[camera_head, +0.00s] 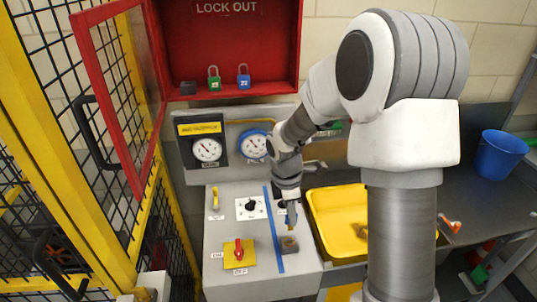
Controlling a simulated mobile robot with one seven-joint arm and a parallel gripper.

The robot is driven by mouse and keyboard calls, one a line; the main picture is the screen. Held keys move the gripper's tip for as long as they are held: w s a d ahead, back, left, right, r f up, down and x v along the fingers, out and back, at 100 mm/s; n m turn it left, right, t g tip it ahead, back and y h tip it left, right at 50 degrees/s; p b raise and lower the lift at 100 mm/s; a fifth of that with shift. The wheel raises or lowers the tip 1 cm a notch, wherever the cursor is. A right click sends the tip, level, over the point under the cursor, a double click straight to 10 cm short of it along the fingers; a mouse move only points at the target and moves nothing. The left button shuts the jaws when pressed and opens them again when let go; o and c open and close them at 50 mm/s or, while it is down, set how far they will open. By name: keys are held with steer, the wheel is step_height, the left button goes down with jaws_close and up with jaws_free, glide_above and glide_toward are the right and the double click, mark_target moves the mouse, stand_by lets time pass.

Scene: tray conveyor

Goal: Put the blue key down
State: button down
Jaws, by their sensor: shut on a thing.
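My gripper (289,222) points down over the right part of the grey control console (222,281), right of the blue stripe (275,240). It is shut on the blue key, of which only a small blue patch (292,213) shows between the fingers. The rest of the key is hidden by the fingers. A small brown block (289,245) is on the console just below the fingertips. I cannot tell whether the key touches the console.
A yellow tray (335,215) stands right of the console. A red lockout cabinet (225,50) with an open door holds padlocks behind. Gauges (207,149) and a red switch (238,251) are near. A blue bucket (498,155) stands far right. Yellow fencing bounds the left.

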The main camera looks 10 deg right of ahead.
steer(key=m, duration=0.3)
steer(key=m+b, duration=0.1)
steer(key=shift+w+f+m, duration=0.3)
steer(key=shift+w+m, duration=0.1)
steer(key=shift+s+d+f+m+g+y+b, duration=0.1)
steer(key=shift+s+m+g+y+b, duration=0.2)
steer(key=shift+m, duration=1.9)
steer(key=shift+s+f+m+g+y+b, duration=0.15)
steer(key=shift+s+m+b, duration=0.2)
steer(key=shift+m, duration=1.85)
steer(key=shift+s+d+m+g+y+b, duration=0.1)
steer(key=shift+s+m+g+y+b, duration=0.2)
steer(key=shift+m, duration=1.9)
